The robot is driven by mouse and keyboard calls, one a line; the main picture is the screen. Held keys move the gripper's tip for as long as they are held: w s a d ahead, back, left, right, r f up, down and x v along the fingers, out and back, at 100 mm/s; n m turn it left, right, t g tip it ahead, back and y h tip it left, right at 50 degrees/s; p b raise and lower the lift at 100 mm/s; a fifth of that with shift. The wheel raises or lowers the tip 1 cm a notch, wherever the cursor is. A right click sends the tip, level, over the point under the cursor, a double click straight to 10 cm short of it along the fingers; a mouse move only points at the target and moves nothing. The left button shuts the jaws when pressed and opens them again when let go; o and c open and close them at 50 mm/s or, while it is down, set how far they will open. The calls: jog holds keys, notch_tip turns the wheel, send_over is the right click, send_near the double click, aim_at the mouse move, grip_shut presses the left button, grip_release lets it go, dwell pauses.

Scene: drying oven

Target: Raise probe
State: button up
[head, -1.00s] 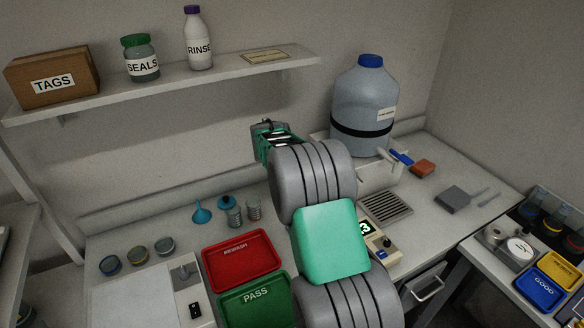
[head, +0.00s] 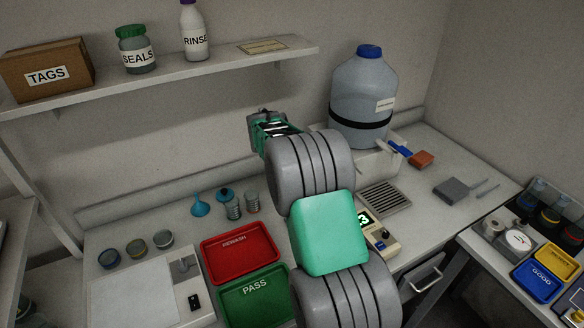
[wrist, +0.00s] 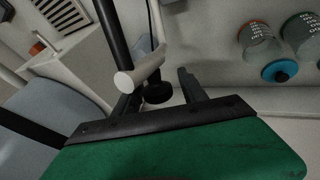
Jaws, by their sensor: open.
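The probe is not clearly identifiable in either view. In the wrist view, a pale grey cylindrical arm (wrist: 140,72) on a dark upright pole (wrist: 110,35) stands in front of my gripper (wrist: 155,90). A black knob (wrist: 158,93) shows below that arm, between the two dark fingers. The fingers are apart, and I cannot tell whether they touch anything. In the head view my gripper (head: 270,128) is raised near the back wall, left of the big bottle. A meter (head: 376,234) with a lit display is partly covered by my arm; the pole is hidden there.
A grey bottle (head: 364,95) with a blue cap and a vent grille (head: 385,197) are to the right. The red REWASH tray (head: 240,252) and green PASS tray (head: 256,303) lie left of my arm. Small jars (head: 233,205) stand behind them, below the shelf (head: 170,77).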

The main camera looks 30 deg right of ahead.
jog(key=b+v, duration=0.1)
jog(key=v, duration=0.6)
jog(key=shift+r, duration=0.15)
